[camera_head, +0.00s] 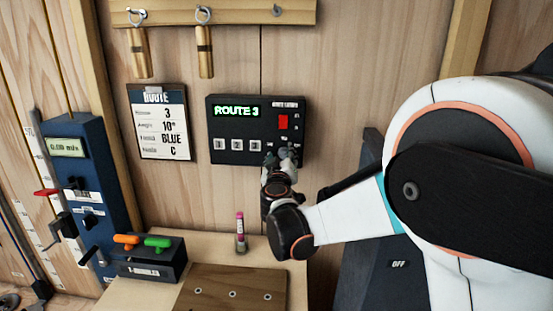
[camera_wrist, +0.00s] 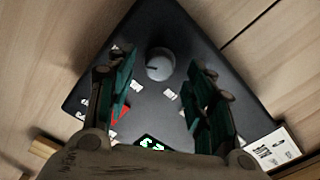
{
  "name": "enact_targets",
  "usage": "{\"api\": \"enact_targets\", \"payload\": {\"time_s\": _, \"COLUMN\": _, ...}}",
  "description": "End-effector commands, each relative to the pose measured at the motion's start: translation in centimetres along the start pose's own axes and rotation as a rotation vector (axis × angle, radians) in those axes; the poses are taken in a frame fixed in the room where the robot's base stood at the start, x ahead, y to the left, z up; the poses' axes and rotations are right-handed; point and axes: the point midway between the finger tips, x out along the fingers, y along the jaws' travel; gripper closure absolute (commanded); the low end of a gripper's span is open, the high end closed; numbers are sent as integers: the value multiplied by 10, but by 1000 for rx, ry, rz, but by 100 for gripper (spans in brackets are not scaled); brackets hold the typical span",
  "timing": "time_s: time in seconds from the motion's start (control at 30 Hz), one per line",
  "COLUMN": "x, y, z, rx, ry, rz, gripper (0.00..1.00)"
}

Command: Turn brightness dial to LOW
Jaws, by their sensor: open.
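The black control panel (camera_head: 235,124) is on the wooden wall, with a lit green display reading ROUTE 3, several numbered buttons and a red switch (camera_head: 283,122). My gripper (camera_head: 281,157) is in front of its lower right part and hides the dial in the head view. In the wrist view the round grey dial (camera_wrist: 160,64) lies between and a little beyond my two open green-padded fingers. A dark pointer mark shows on the dial's left side in that view. The fingers look apart from the dial. The LOW label is too small to read.
A route card (camera_head: 160,122) hangs left of the panel. A pink-capped tube (camera_head: 240,232) stands on the bench below. A box with orange and green handles (camera_head: 150,260) and a blue machine (camera_head: 84,165) are at left.

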Motion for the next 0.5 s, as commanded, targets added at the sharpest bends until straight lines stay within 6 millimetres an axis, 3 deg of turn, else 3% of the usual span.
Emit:
{"api": "enact_targets", "payload": {"time_s": 0.13, "x": 9, "y": 0, "z": 0, "rx": 0, "ry": 0, "rz": 0, "gripper": 51}}
{"api": "enact_targets", "payload": {"time_s": 0.43, "x": 11, "y": 0, "z": 0, "rx": 0, "ry": 0, "rz": 0, "gripper": 51}}
{"api": "enact_targets", "payload": {"time_s": 0.5, "x": 11, "y": 0, "z": 0, "rx": 0, "ry": 0, "rz": 0, "gripper": 67}}
